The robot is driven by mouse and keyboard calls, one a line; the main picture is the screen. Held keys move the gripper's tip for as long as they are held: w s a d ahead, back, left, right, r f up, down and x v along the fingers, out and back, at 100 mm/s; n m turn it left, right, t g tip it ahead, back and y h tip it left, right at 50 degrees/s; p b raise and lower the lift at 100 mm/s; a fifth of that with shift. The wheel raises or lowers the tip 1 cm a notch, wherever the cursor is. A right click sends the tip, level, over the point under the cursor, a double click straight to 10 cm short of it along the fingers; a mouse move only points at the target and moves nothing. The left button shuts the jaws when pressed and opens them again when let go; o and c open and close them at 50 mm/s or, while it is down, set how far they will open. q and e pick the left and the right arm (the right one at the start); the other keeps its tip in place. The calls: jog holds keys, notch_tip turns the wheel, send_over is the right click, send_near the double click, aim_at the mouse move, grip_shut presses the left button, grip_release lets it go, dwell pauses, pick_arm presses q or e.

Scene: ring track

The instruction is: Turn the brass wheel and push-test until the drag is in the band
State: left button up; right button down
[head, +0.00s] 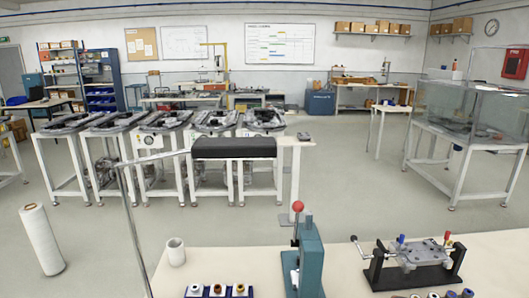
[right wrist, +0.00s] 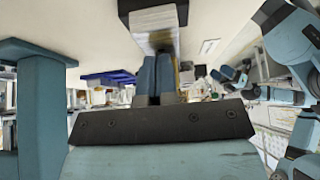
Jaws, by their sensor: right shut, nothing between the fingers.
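My right gripper (right wrist: 156,98) shows in the right wrist view, its two blue-grey fingers together and nothing held between them. Its dark bracket spans the lower part of that view. Just beyond the fingertips is a pale block with a dark cap (right wrist: 154,20); I cannot tell what it is. I cannot make out a brass wheel in either view. My left gripper is not in view, and neither gripper shows in the head view.
In the head view, a pale bench (head: 220,262) in front bears a teal lever press (head: 310,262) with a red knob, a clamp fixture (head: 415,258) and a white cup (head: 176,252). Several white-legged stations (head: 68,125) stand behind at left. A glass-walled table (head: 470,140) stands right. Open floor lies between.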

jog(key=shift+a, duration=0.3)
dwell(0.4)
jog(key=shift+s+a+p, duration=0.15)
jog(key=shift+a+p, duration=1.05)
jog(key=shift+a, duration=1.5)
jog(key=shift+s+a+p, duration=0.15)
jog(key=shift+a+p, duration=1.05)
jog(key=shift+a, duration=2.35)
jog(key=shift+d+r+p, duration=0.45)
jog(key=shift+r+p, duration=0.1)
jog(key=shift+p, duration=0.2)
jog(key=shift+d+r+p, duration=0.55)
jog(key=shift+d+p, duration=0.25)
jog(key=shift+p, duration=0.15)
jog(key=shift+d, duration=0.2)
jog(key=shift+d+f, duration=0.1)
